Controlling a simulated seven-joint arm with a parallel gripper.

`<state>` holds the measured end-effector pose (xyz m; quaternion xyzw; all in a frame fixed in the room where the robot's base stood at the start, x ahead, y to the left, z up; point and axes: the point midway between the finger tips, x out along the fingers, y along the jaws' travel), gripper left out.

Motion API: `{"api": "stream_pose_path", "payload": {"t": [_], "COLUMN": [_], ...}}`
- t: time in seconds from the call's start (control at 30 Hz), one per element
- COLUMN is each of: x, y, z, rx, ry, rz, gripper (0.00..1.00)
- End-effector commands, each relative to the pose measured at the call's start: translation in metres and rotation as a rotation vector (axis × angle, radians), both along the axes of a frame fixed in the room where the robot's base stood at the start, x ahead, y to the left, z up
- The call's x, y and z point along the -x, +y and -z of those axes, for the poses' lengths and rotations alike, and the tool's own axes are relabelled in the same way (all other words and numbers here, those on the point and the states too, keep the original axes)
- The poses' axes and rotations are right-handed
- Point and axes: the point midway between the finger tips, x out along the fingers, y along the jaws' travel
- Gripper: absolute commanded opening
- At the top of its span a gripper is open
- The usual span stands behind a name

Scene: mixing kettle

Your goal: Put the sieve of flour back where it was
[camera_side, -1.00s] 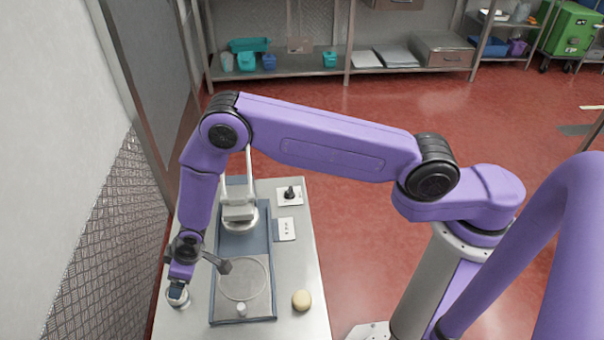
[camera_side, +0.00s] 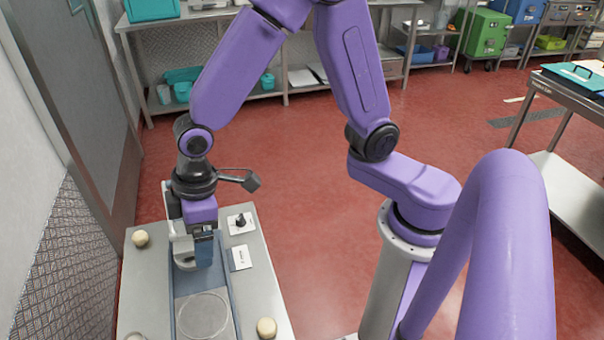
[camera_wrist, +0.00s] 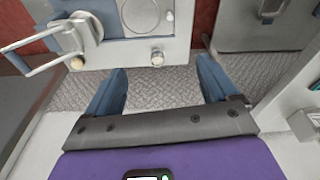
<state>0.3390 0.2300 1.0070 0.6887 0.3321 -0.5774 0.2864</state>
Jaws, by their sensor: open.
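My gripper (camera_side: 193,258) points down at the back of the blue tray (camera_side: 188,295), in front of the pale upright machine (camera_side: 178,245). In the wrist view my gripper (camera_wrist: 160,70) shows two blue fingers spread wide, with nothing held between them. A round, see-through disc outline (camera_side: 204,315) lies on the front of the tray. A small pale round thing (camera_side: 135,336) is cut off at the bottom edge, left of the tray. I cannot make out a sieve of flour for certain in either view.
Cream knobs or balls sit on the table at the left (camera_side: 140,238) and right (camera_side: 266,327). A black knob on a white plate (camera_side: 240,222) and a white card (camera_side: 240,258) lie right of the tray. A grey wall stands close at the left.

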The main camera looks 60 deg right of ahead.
Motion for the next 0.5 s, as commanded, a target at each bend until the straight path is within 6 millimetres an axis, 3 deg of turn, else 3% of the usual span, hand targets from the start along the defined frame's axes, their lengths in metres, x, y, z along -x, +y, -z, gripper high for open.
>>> {"api": "stream_pose_path", "payload": {"t": [0.2, 0.5], "x": [0.069, 0.152], "y": [-0.068, -0.153], "z": [-0.039, -0.062], "rx": [0.038, 0.093], "ry": [0.032, 0.073], "rz": [-0.073, -0.161], "gripper": [0.87, 0.87]}}
